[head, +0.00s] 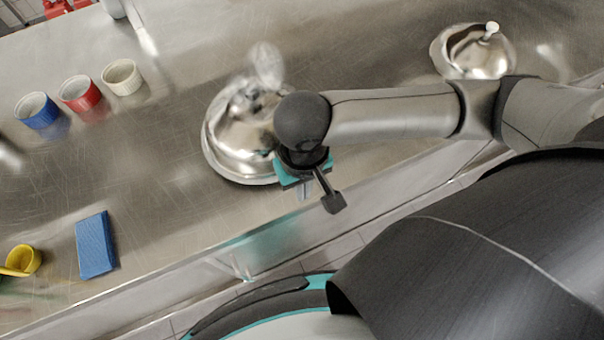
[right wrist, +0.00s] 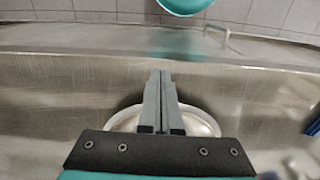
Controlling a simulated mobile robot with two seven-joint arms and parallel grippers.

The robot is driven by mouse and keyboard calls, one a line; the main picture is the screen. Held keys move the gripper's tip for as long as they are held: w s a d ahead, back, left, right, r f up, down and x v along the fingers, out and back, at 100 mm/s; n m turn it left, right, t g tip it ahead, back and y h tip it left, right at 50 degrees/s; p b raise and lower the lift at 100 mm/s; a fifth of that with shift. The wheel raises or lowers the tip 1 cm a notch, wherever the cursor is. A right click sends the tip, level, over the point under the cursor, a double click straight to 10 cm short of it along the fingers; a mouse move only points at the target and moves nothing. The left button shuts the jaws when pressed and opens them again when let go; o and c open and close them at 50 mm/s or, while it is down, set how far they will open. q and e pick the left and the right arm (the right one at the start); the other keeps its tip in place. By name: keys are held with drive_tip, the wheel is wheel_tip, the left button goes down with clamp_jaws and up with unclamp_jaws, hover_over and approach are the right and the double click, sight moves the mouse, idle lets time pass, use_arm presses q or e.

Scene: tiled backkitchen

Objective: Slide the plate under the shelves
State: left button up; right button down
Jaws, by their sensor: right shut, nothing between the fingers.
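A shiny round metal plate (head: 214,162) with a domed, polished piece on it lies near the front edge of the steel counter. My right arm crosses in front of its right part. The right gripper (head: 304,190) points down at the plate's front right rim, its fingers shut and empty. In the right wrist view the shut fingers (right wrist: 161,95) stand in front of the plate (right wrist: 202,122), whose middle they hide. I cannot tell whether the fingers touch the rim. No shelves show in either view. My left gripper is not in view.
A second domed metal dish (head: 470,58) stands at the back right. Blue (head: 38,112), red (head: 80,95) and white (head: 122,78) cups stand at left. A blue block (head: 96,246) and a yellow cup (head: 22,260) lie front left. Counter between cups and plate is clear.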

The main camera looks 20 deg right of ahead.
wheel_tip(320, 180, down, 2)
drive_tip(key=shift+f, duration=0.2)
drive_tip(key=w, duration=0.3)
drive_tip(key=shift+f+b, duration=0.2)
drive_tip(key=shift+b, duration=0.15)
drive_tip(key=shift+w, duration=0.5)
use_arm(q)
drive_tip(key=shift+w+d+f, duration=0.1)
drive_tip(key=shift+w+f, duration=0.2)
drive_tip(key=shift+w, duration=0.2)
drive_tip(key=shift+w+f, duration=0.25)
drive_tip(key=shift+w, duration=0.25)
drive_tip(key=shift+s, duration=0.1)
